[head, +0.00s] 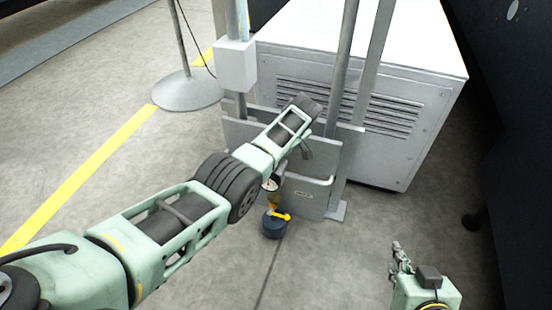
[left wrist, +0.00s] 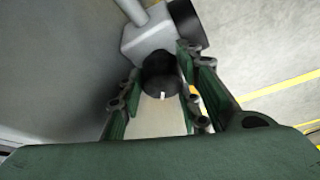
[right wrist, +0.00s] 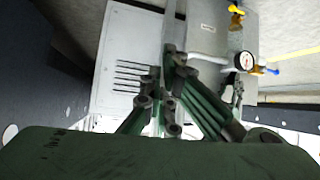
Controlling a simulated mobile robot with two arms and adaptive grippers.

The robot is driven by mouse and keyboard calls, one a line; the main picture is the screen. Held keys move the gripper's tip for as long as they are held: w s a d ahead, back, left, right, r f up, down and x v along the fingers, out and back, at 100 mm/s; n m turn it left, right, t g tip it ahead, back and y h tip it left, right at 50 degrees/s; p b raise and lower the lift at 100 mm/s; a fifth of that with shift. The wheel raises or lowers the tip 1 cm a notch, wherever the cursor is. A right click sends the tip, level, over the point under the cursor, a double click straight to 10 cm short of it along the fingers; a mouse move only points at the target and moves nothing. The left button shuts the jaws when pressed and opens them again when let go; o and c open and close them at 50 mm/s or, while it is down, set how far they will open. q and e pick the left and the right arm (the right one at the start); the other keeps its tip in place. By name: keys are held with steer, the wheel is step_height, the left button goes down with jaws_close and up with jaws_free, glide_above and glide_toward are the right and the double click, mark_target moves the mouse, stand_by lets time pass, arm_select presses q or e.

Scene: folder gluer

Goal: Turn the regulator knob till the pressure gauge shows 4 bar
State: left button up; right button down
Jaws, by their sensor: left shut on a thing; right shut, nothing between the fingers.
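The black regulator knob (left wrist: 160,72) has a white mark on its rim and sits on a grey regulator body (left wrist: 146,42). My left gripper (left wrist: 158,80) is shut on the knob, one finger on each side. In the head view my left arm hides the knob. The round white pressure gauge (right wrist: 245,61) shows in the right wrist view; its reading is too small to tell. My right gripper (head: 400,258) is shut and empty, low at the right, apart from the gauge.
A white cabinet with a slatted vent (head: 420,110) stands behind the grey post frame. A yellow handle (head: 280,215) sits by a dark blue bowl (head: 273,229) below the frame. A round stand base (head: 188,91) is at the left. The grey floor at the front is clear.

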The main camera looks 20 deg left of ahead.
arm_select(q)
steer(key=shift+w+d+r, duration=0.15)
steer(key=shift+w+r, duration=0.05)
steer(key=shift+w, duration=0.1)
arm_select(e)
steer(key=shift+w+a+r+t+y, duration=0.2)
steer(key=shift+w+r+t, duration=0.25)
steer(key=shift+r, duration=0.15)
steer(key=shift+w+a+r+t+y, duration=0.1)
steer(key=shift+w+a+r+t, duration=0.2)
steer(key=shift+w+r, duration=0.25)
steer(key=shift+w+a+r+t+y, duration=0.1)
steer(key=shift+w+a+r+t, duration=0.05)
steer(key=shift+w+r+t, duration=0.4)
steer(key=shift+s+r, duration=0.1)
steer(key=shift+s, duration=0.05)
arm_select(q)
steer(key=o, duration=1.1)
steer(key=shift+c, duration=0.2)
steer(key=shift+r, duration=0.1)
steer(key=v, duration=0.7)
steer(key=shift+s+d+r, duration=0.15)
steer(key=shift+s+r, duration=0.05)
steer(key=shift+s+f, duration=0.1)
